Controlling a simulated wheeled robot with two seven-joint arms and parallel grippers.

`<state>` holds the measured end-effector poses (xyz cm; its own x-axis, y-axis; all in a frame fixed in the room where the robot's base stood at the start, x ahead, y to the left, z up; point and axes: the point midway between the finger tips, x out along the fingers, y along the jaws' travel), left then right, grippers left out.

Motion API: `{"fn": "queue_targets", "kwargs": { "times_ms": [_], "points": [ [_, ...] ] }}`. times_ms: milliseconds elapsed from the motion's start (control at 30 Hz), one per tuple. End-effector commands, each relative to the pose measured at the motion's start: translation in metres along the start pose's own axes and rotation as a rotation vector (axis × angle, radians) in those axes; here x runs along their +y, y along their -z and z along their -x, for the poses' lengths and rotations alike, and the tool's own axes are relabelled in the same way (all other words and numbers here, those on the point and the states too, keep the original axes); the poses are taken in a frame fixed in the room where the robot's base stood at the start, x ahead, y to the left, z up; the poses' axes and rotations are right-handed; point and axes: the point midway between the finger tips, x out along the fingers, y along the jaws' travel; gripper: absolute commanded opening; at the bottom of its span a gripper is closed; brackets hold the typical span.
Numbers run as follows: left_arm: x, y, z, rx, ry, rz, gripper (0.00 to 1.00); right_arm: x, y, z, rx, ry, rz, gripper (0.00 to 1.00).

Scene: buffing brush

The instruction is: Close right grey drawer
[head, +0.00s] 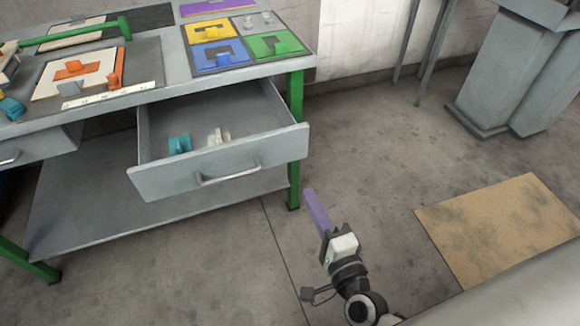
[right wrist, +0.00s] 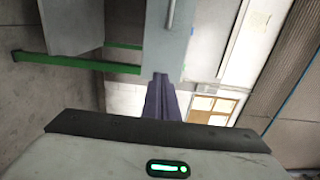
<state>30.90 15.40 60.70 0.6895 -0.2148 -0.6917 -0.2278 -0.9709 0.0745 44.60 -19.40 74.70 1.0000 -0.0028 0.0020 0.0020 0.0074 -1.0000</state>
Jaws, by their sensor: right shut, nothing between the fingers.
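The right grey drawer (head: 270,143) is pulled out from under the workbench. Its front has a metal bar handle (head: 230,178). A teal piece (head: 179,144) and a pale piece (head: 219,136) lie inside it. My right gripper (head: 310,196) has purple fingers, shut and empty. In the head view it is in front of the drawer's right end, apart from it in the picture. In the right wrist view the shut fingers (right wrist: 161,90) point towards the grey drawer front (right wrist: 165,45), with part of the handle (right wrist: 171,12) at the top. My left gripper is not in view.
The grey workbench (head: 168,90) has green legs (head: 295,100) and a lower shelf (head: 90,200). Coloured trays, a board and a green-handled tool lie on top. Another drawer (head: 35,145) is at the left. A brown mat (head: 500,225) lies on the open floor at right.

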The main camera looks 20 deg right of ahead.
Motion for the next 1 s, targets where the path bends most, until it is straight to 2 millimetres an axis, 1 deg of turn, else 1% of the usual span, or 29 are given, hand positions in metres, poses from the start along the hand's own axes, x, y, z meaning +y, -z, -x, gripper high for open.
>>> {"fn": "queue_targets", "kwargs": {
  "times_ms": [100, 400, 500, 600, 700, 800, 1000],
  "points": [
    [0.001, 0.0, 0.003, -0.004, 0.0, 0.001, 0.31, -0.004, 0.0, -0.02, 0.001, 0.004, 0.0, 0.0],
    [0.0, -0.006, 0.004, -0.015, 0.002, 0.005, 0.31, -0.003, -0.001, -0.085, -0.002, 0.002, 0.005, 0.0],
    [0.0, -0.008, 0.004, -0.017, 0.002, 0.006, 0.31, -0.002, -0.001, -0.103, -0.002, 0.001, 0.006, 0.0],
    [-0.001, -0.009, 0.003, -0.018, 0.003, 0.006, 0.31, -0.002, -0.001, -0.116, -0.002, 0.0, 0.006, 0.0],
    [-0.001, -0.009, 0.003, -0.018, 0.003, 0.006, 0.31, -0.001, -0.001, -0.125, -0.002, -0.001, 0.007, 0.0],
    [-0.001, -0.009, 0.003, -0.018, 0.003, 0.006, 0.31, -0.001, -0.001, -0.13, -0.002, -0.001, 0.007, 0.0],
    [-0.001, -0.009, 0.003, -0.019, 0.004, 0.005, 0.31, -0.001, -0.001, -0.131, -0.003, -0.002, 0.007, 0.0]
  ]
}}
